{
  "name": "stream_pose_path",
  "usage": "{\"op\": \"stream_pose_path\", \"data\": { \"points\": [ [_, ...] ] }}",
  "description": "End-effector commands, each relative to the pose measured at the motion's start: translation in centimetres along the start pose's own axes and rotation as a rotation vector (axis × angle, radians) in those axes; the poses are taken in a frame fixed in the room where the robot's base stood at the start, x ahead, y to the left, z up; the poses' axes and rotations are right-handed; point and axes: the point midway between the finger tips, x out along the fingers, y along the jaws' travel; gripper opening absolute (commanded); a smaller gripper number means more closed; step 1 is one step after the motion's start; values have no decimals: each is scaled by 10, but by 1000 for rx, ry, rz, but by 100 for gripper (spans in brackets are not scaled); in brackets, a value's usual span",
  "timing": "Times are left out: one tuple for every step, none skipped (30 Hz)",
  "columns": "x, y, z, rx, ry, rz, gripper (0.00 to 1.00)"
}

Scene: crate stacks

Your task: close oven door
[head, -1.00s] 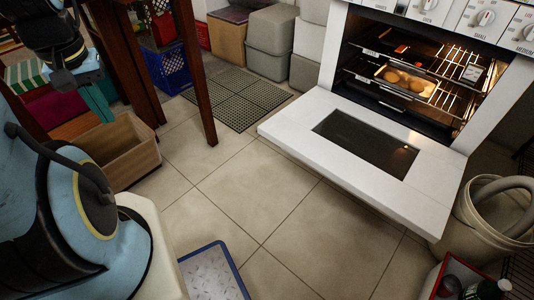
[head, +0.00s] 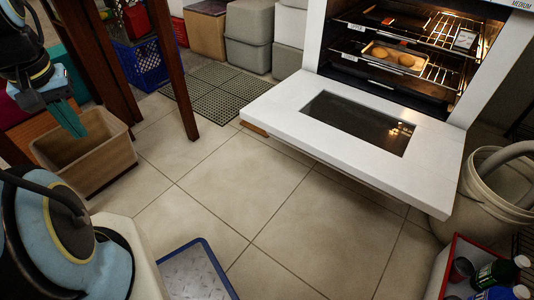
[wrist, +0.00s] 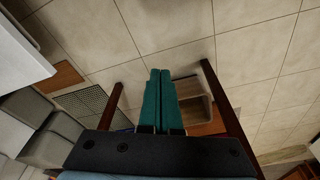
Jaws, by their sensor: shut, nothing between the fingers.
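The white oven door (head: 270,105) hangs open, folded down to about level, with a dark window in its middle. The oven (head: 390,60) behind it is lit inside and has racks with a tray of food (head: 392,58). In the head view my gripper (head: 70,122) is at the far left, above a tan bin and well apart from the door. In the wrist view its two green fingers (wrist: 160,100) are together and hold nothing. A white edge, likely the oven door (wrist: 22,50), shows at the upper left there.
Dark wooden table legs (head: 178,75) stand between my gripper and the oven door. A tan bin (head: 85,165) is below the gripper. A white bucket (head: 475,190) and a red-rimmed crate of bottles (head: 447,268) are at the right. The tiled floor before the door is mostly clear.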

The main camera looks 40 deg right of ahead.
Motion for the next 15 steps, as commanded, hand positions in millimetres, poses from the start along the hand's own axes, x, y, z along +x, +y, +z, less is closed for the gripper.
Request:
{"op": "stream_pose_path", "data": {
  "points": [
    [33, 0, 5, 0, 4, 0, 0],
    [42, 0, 6, 0, 7, 0, 0],
    [54, -1, 8, 0, 10, -1, 0],
    [63, -1, 9, 0, 13, -1, 0],
    [72, -1, 10, 0, 16, -1, 0],
    [84, -1, 11, 0, 20, -1, 0],
    [93, -1, 12, 0, 23, -1, 0],
    [102, -1, 13, 0, 25, -1, 0],
    [113, -1, 14, 0, 29, -1, 0],
    [120, -2, 15, 0, 31, -1, 0],
    [128, -2, 16, 0, 33, -1, 0],
    [136, -2, 17, 0, 36, -1, 0],
    [142, -2, 18, 0, 38, -2, 0],
    [147, -2, 18, 0, 40, -2, 0],
    [154, -2, 19, 0, 42, -2, 0]
  ]
}}
